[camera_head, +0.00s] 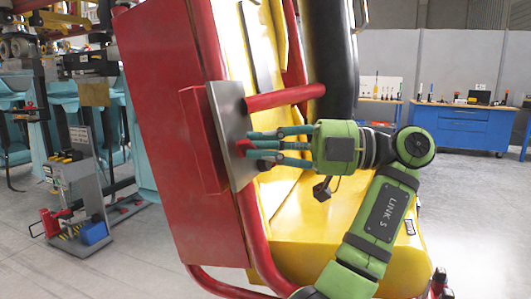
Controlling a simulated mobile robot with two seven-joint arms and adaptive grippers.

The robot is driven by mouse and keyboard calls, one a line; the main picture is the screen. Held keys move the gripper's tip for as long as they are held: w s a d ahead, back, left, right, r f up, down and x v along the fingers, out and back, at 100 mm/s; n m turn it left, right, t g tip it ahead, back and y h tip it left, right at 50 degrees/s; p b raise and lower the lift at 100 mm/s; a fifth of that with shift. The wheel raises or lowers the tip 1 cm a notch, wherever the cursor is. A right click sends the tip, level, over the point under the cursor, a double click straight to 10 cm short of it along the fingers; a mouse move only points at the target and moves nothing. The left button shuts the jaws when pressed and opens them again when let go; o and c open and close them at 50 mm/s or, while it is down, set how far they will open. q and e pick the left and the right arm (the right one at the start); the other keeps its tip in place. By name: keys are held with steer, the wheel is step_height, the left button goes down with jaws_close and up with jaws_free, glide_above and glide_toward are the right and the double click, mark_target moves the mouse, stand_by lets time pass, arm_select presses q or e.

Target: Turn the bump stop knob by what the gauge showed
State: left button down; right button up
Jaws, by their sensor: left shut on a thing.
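The bump stop knob (245,136) is small and red. It sits on a grey metal plate (229,115) fixed to a red block on the side of the red and yellow coaster car (168,120). No gauge can be made out in this view.
A red bar (285,97) runs just above my gripper, and a black padded restraint (331,60) stands behind it. A grey stand (75,180) with red and blue parts is at the left. A blue workbench (462,127) stands at the back right. Open grey floor lies between.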

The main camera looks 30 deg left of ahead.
arm_select(q)
steer(key=shift+r+n+h+p, duration=0.2)
steer(key=shift+n+p, duration=0.05)
steer(key=shift+n, duration=0.3)
steer(key=shift+r+n+h+p, duration=0.15)
steer(key=shift+n+h+p, duration=0.1)
steer(key=shift+n, duration=0.7)
arm_select(e)
steer(key=shift+w+d+r+t, duration=0.1)
steer(key=shift+w+d+t, duration=0.1)
steer(key=shift+t, duration=0.1)
arm_select(q)
steer(key=shift+f+n+p, duration=0.1)
steer(key=shift+n+p, duration=0.2)
steer(key=shift+p, duration=0.05)
arm_select(e)
steer(key=shift+d, duration=0.1)
arm_select(q)
steer(key=c, duration=1.2)
jaws_free()
steer(key=shift+s+d, duration=0.1)
steer(key=shift+d, duration=0.05)
steer(key=shift+h, duration=0.25)
steer(key=shift+f, duration=0.1)
